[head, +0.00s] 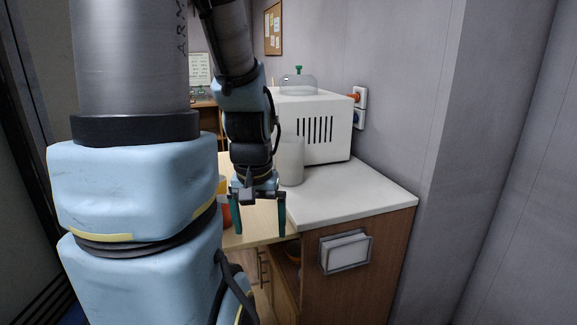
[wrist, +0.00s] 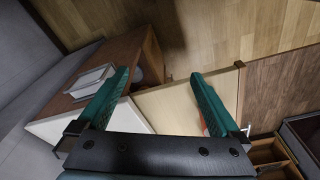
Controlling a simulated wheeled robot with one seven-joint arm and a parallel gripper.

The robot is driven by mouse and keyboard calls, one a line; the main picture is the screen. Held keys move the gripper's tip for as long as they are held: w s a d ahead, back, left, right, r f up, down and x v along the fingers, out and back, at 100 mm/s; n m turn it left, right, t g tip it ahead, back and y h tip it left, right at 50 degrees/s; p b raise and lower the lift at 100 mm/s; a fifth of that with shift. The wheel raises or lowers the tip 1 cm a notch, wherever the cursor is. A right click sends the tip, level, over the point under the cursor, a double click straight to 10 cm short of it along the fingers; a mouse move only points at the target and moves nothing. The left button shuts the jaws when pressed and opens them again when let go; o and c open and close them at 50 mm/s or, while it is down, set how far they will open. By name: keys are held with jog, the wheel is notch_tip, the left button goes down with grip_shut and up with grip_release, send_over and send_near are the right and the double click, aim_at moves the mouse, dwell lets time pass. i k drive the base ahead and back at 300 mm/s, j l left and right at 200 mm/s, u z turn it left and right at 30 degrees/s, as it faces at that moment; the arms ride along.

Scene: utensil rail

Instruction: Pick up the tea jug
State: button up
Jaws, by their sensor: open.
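My gripper (head: 259,232) is open and empty, pointing down over the pale wooden surface (head: 250,212) beside the white counter. In the wrist view its two teal fingers (wrist: 160,76) are spread with nothing between them. A pale, whitish cylinder (head: 291,162) stands upright on the counter, just behind and right of my gripper and partly hidden by it. An orange-red object (head: 226,214) is mostly hidden behind my gripper's left side. A bit of red (wrist: 204,125) shows beside the right finger in the wrist view. I cannot tell for certain which is the tea jug.
A white vented appliance (head: 325,130) stands at the counter's back, with a clear dome with a green knob (head: 299,82) on top. The white counter's front (head: 350,195) is clear. A framed box (head: 345,251) is on the cabinet side. A grey wall bounds the right.

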aim_at(290, 153)
jog(key=i+j, duration=0.2)
jog(key=j, duration=0.15)
jog(key=i+j+z, duration=0.1)
jog(key=i+j, duration=0.3)
jog(key=j, duration=0.3)
jog(key=i+j+z, duration=0.1)
jog(key=i+j, duration=0.3)
jog(key=j, duration=0.3)
jog(key=i+j+z, duration=0.1)
jog(key=j, duration=0.25)
jog(key=i, duration=0.05)
